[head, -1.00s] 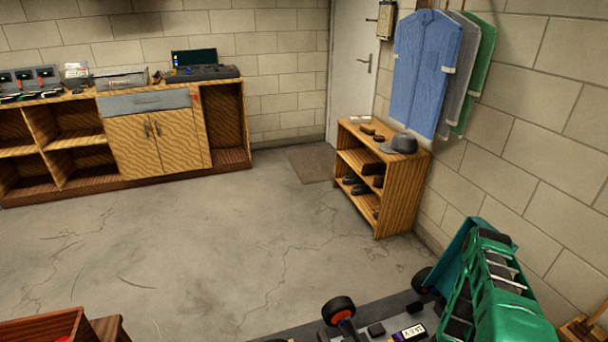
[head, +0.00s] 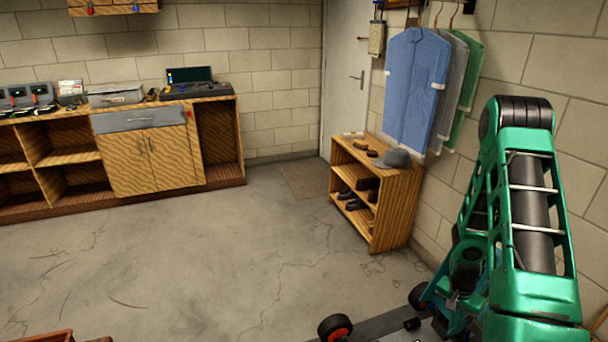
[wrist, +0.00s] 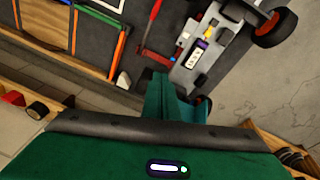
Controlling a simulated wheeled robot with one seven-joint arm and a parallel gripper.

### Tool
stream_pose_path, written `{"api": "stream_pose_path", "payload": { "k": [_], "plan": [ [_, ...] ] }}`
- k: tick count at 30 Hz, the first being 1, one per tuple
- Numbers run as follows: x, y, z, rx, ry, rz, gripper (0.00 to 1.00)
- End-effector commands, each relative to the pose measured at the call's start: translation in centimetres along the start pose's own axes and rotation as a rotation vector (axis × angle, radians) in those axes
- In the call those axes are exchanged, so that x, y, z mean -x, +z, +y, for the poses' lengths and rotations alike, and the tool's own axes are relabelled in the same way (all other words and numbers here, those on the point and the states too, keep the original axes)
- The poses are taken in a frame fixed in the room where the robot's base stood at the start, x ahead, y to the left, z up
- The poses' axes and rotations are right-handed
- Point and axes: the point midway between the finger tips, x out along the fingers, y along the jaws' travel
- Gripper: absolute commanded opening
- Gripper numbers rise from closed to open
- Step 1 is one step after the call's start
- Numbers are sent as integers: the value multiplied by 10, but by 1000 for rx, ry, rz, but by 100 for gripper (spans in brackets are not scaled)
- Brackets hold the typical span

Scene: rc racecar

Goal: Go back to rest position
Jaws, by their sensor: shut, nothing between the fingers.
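My gripper (wrist: 160,90) shows in the wrist view as teal fingers in front of the green hand, shut and empty. It points down over the table with the car beyond it. In the head view my green arm is folded up at the right, and the fingers cannot be made out clearly. The RC car (wrist: 208,55) is a grey chassis with a black wheel with an orange hub at the upper right of the wrist view. In the head view only its wheels (head: 335,328) and some chassis show at the bottom edge.
A dark work surface holds a red tool (wrist: 155,35) beside the car. A wooden shoe shelf (head: 385,215) stands by the wall under hanging coats (head: 415,90). A wooden workbench (head: 150,165) lines the back wall. The concrete floor between is clear.

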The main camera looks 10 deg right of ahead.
Motion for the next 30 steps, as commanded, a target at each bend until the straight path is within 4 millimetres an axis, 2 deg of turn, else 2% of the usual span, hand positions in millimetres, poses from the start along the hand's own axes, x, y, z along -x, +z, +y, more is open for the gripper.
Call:
{"api": "stream_pose_path", "payload": {
  "k": [1, 3, 9, 14, 21, 30],
  "plan": [
    [22, -5, -1, 16, -1, 8, 0],
    [48, -7, 2, 40, 3, 8, 0],
    [121, -6, 12, 106, 12, 6, 0],
    [176, 3, 23, 157, 12, 0, 0],
    [251, 28, 46, 231, 0, -17, 0],
    [327, 76, 82, 328, -37, -48, 0]
  ]
}}
